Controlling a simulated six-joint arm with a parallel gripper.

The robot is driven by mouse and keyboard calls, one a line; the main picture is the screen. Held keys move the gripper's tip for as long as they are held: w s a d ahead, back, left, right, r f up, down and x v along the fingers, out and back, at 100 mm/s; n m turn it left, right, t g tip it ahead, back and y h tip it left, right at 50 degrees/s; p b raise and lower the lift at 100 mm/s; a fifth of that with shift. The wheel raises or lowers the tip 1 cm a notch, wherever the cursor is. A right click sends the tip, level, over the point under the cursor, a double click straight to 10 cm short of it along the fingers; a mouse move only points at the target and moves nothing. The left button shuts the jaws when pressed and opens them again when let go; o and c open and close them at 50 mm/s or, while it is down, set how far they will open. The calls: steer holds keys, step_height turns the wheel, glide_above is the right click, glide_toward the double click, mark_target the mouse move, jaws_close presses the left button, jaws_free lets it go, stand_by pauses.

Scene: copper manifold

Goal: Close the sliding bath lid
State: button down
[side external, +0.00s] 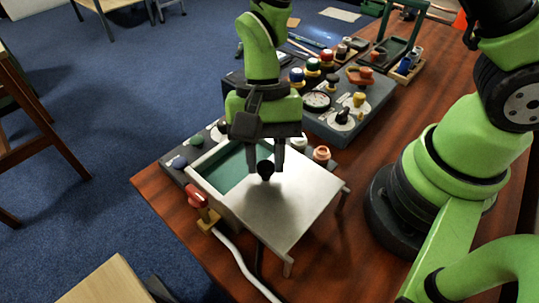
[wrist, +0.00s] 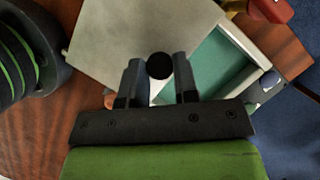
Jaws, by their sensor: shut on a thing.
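The bath (side external: 205,165) is a pale box with a green inside, at the front of the wooden table. Its grey metal sliding lid (side external: 285,205) lies partly over it and extends to the right, leaving a green strip of the bath open. The lid also shows in the wrist view (wrist: 140,28), with the open green part (wrist: 205,72) to its right. A black round knob (side external: 265,168) stands near the lid's edge. My gripper (side external: 265,172) is down at the knob, a finger on each side, shut on it. In the wrist view the knob (wrist: 159,66) shows between the fingertips.
A red-handled valve (side external: 198,197) with a white hose stands beside the bath's front left. A dark panel with knobs and gauges (side external: 335,110) lies behind. Small knobs (side external: 180,162) sit left of the bath. Bare wood shows right of the lid.

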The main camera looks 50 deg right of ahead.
steer(key=w, duration=0.9)
steer(key=shift+w, duration=0.4)
steer(key=c, duration=0.9)
jaws_free()
steer(key=shift+o, duration=0.2)
steer(key=shift+r, duration=0.1)
steer(key=v, duration=1)
